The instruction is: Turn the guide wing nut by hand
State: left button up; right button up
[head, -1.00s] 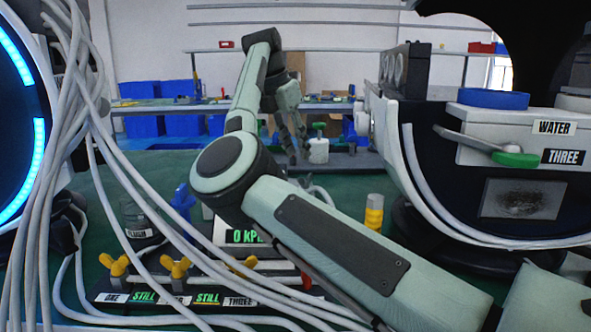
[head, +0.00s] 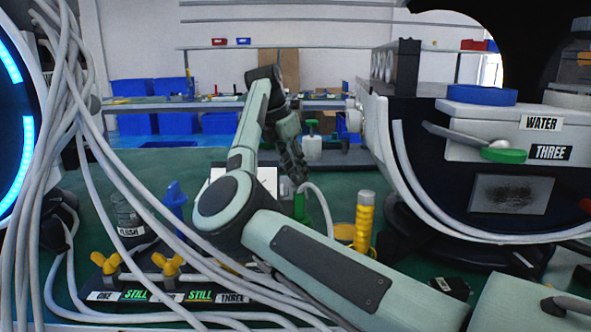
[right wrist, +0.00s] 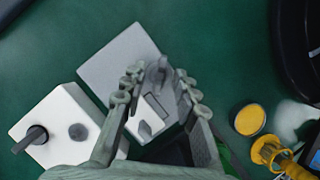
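Yellow wing nuts (head: 109,264) and (head: 172,264) sit on the labelled valve strip at the front left; a third is largely hidden behind tubes and my arm. I cannot tell which part is the guide wing nut. My right gripper (head: 297,170) reaches down over the green bench, away from the yellow wing nuts. In the right wrist view its fingers (right wrist: 158,85) are spread apart. A small grey upright piece (right wrist: 157,76) shows between the fingertips, above a white block (right wrist: 150,118); contact cannot be told. My left gripper is not in view.
Grey tubes (head: 105,170) hang across the left. A machine with a WATER label (head: 541,123) fills the right. A white box with a black knob (right wrist: 60,128) lies left of my fingers in the wrist view.

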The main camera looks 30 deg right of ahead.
grip_shut()
jog(key=shift+n, duration=0.3)
jog(key=shift+n+t+b, duration=0.3)
jog(key=shift+n+b, duration=0.05)
jog(key=shift+n, duration=0.15)
jog(key=shift+s+n, duration=0.1)
jog(key=shift+n, duration=0.2)
jog(key=shift+n+t+y+b, duration=0.3)
jog(key=shift+n+t+b, duration=0.1)
jog(key=shift+n, duration=0.4)
jog(key=n+t+b, duration=0.1)
jog(key=n, duration=0.2)
jog(key=shift+s+d+y, duration=0.1)
jog(key=shift+s+y, duration=0.05)
jog(key=shift+y, duration=0.25)
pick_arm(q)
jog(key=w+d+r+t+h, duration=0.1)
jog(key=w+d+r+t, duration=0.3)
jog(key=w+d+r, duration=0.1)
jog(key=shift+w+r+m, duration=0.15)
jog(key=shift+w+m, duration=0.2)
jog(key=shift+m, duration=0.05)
pick_arm(e)
jog(key=shift+n, duration=0.5)
